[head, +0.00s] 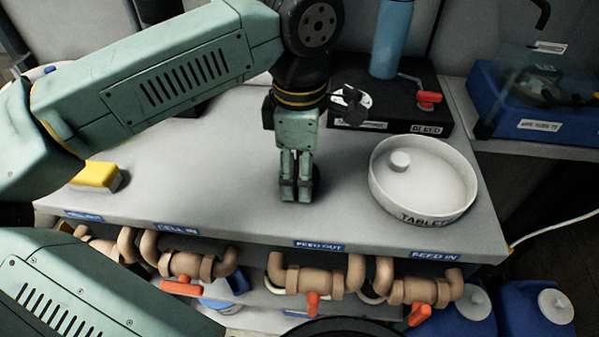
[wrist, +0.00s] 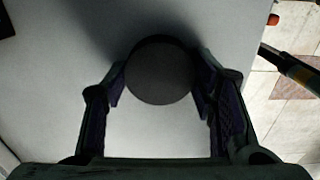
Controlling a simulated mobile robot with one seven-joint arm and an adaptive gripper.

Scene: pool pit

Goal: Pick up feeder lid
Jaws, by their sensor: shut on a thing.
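My gripper (head: 296,190) points down over the middle of the grey bench top, near its front. In the wrist view, the gripper's two fingers (wrist: 161,78) close on opposite sides of a dark round disc, which I take to be the feeder lid (wrist: 160,72). In the head view, the fingers hide most of it; only a thin dark edge (head: 317,180) shows at their right. I cannot tell whether the lid touches the bench or is just above it.
A white round tub (head: 467,205) marked TABLE... stands at the right with a small white cylinder (head: 399,161) inside. A yellow sponge (head: 97,176) lies at the left. Pipes with valves (head: 312,300) run below the front edge.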

